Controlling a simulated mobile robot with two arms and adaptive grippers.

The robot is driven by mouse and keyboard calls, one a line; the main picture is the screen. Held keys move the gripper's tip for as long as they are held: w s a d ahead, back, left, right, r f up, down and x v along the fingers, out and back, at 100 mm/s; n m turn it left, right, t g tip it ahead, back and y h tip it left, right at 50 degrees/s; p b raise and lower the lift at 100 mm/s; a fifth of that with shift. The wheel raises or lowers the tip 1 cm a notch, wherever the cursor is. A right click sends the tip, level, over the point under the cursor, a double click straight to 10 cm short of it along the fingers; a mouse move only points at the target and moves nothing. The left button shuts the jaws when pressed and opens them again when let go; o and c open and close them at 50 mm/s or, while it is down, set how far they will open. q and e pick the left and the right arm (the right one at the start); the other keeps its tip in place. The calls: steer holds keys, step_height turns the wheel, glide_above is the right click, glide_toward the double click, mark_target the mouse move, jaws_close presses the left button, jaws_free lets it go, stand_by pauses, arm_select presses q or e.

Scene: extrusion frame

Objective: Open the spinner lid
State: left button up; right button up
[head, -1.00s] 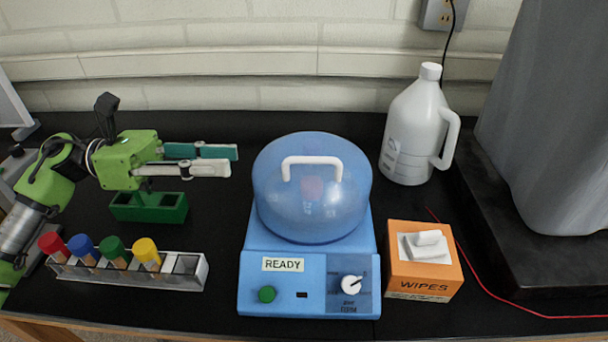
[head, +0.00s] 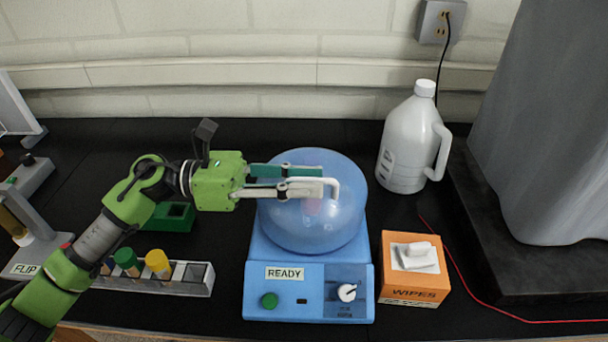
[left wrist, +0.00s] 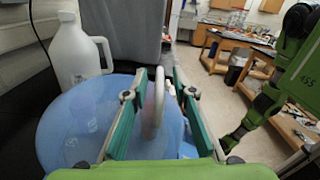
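The spinner (head: 308,272) is a blue machine with a label reading READY, a green button and a white knob. Its translucent blue domed lid (head: 312,225) is down on the body. The white lid handle (head: 334,188) is an arch on the dome. My left gripper (head: 318,180) is over the lid, coming from the left, with its fingers at the handle. In the left wrist view, the open fingers (left wrist: 160,74) stand on either side of the handle (left wrist: 154,108), with gaps visible. My right gripper is not seen.
A white jug (head: 404,145) stands behind right of the spinner. An orange wipes box (head: 408,287) sits close on its right. A tube rack (head: 196,280) with colored caps is at left, partly behind my left arm. A green block (head: 172,217) lies behind it.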

arm_select(q)
jaws_close()
steer(key=shift+w, duration=0.1)
